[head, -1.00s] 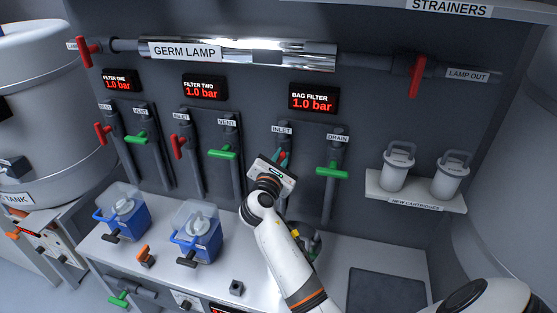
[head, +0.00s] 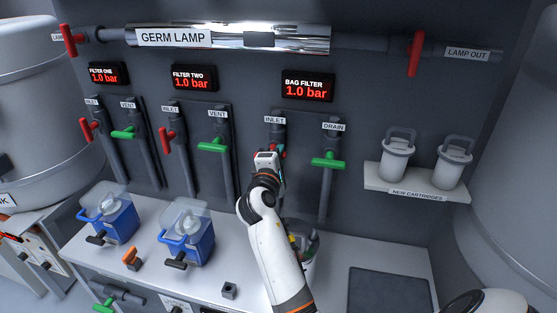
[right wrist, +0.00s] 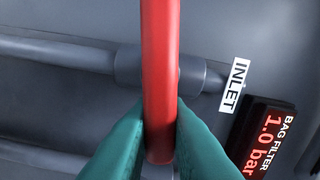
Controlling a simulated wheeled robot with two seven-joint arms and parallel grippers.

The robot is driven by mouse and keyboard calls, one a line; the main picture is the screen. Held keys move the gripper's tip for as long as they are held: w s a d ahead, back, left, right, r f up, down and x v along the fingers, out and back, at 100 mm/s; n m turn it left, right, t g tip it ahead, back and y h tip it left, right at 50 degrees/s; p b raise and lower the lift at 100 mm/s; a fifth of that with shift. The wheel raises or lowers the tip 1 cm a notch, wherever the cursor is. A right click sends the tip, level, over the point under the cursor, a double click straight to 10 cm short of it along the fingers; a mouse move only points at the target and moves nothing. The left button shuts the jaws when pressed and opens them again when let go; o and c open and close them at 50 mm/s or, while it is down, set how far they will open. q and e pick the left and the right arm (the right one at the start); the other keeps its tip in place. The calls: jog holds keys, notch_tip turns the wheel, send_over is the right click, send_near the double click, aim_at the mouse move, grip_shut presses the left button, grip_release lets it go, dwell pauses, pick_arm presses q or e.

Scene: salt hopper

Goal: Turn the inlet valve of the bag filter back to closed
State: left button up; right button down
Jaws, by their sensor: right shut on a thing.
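The bag filter's inlet valve has a red handle (right wrist: 160,60) on a grey vertical pipe under the INLET label (head: 274,120). In the right wrist view the handle lies across the pipe (right wrist: 60,52), with its lower end between my teal fingertips. My right gripper (head: 276,151) is shut on this handle. In the head view the gripper and wrist hide most of the handle. The bag filter display (head: 308,86) reads 1.0 bar. My left gripper is not in view.
The green drain handle (head: 328,162) sits crosswise just right of my gripper. The green vent handle (head: 214,146) is to the left. A shelf (head: 416,189) with two cartridges is at the right. Blue containers (head: 187,240) stand on the bench at the left.

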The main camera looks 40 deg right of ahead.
jog(key=shift+f+m+b, duration=0.25)
jog(key=shift+m+b, duration=0.2)
jog(key=shift+m, duration=0.35)
jog(key=c, duration=1.4)
grip_release()
jog(key=shift+s, duration=0.1)
